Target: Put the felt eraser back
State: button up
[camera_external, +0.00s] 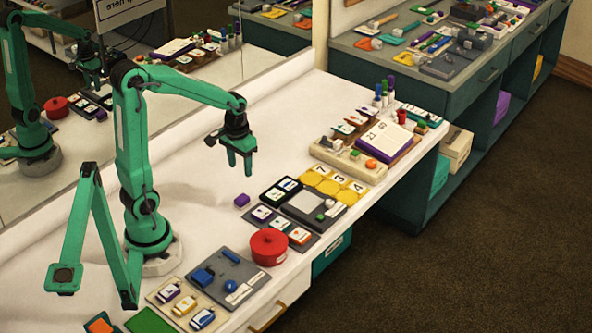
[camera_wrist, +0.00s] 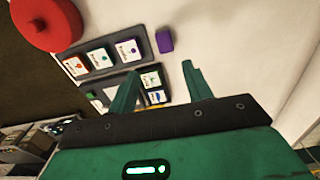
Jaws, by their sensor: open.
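A small purple block (camera_external: 242,200), which may be the felt eraser, lies loose on the white table left of the card trays. It also shows in the wrist view (camera_wrist: 165,41), beyond the fingertips. My gripper (camera_external: 240,168) is open and empty, pointing down above the table behind the block, apart from it. Its two fingers also show in the wrist view (camera_wrist: 158,72). A grey tray (camera_external: 316,221) holds a pale panel and a small green-and-white item. I cannot tell which spot belongs to the eraser.
A red round lidded pot (camera_external: 268,247) stands near the front edge, beside a dark tray of cards (camera_external: 280,222). A grey tray with blue items (camera_external: 228,279) lies nearer my base. A purple calendar (camera_external: 385,143) and upright markers are farther back.

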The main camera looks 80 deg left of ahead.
jog(key=s+d+r+m+t, duration=0.2)
jog(key=d+r+m, duration=0.2)
jog(key=d, duration=0.5)
jog(key=s+d+r+m+t, duration=0.2)
jog(key=d+r, duration=0.4)
jog(key=d, duration=0.3)
jog(key=m+t, duration=0.1)
jog(key=m, duration=0.1)
jog(key=shift+d+r+m, duration=0.3)
jog(key=shift+r, duration=0.05)
